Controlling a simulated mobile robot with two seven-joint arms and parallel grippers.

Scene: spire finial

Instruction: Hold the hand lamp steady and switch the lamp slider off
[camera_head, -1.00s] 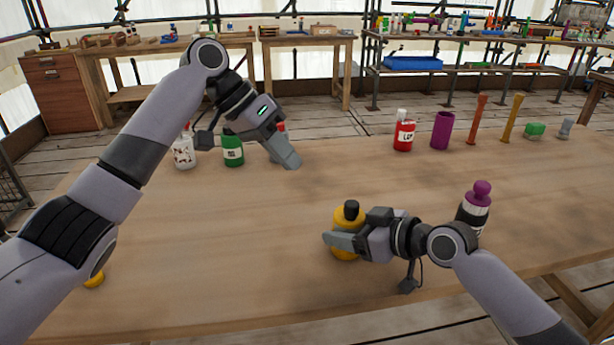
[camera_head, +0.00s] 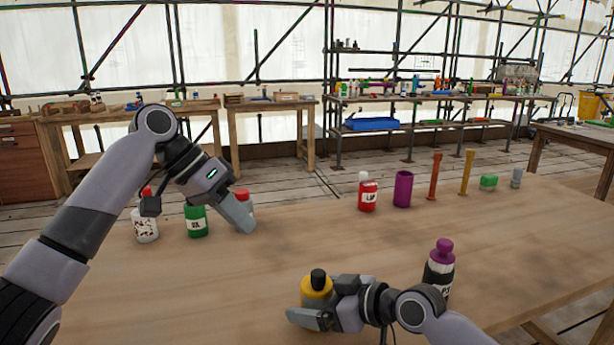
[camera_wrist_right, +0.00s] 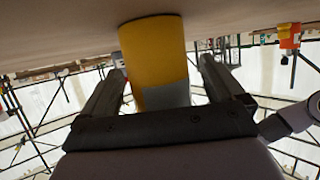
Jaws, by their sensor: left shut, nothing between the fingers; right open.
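I cannot pick out a hand lamp or its slider for certain. A yellow cylinder with a black top (camera_head: 317,291) stands upright on the near part of the table. My right gripper (camera_head: 312,314) is open at it; in the right wrist view the yellow cylinder (camera_wrist_right: 150,50), with a grey patch, lies between the two spread fingers. My left gripper (camera_head: 242,222) is shut and empty, pointing down in front of a red-capped bottle (camera_head: 243,195), which it partly hides.
The wooden table (camera_head: 270,265) is clear in the middle. A white bottle (camera_head: 145,226) and green bottle (camera_head: 196,221) stand left. A purple-capped bottle (camera_head: 438,268) stands beside my right arm.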

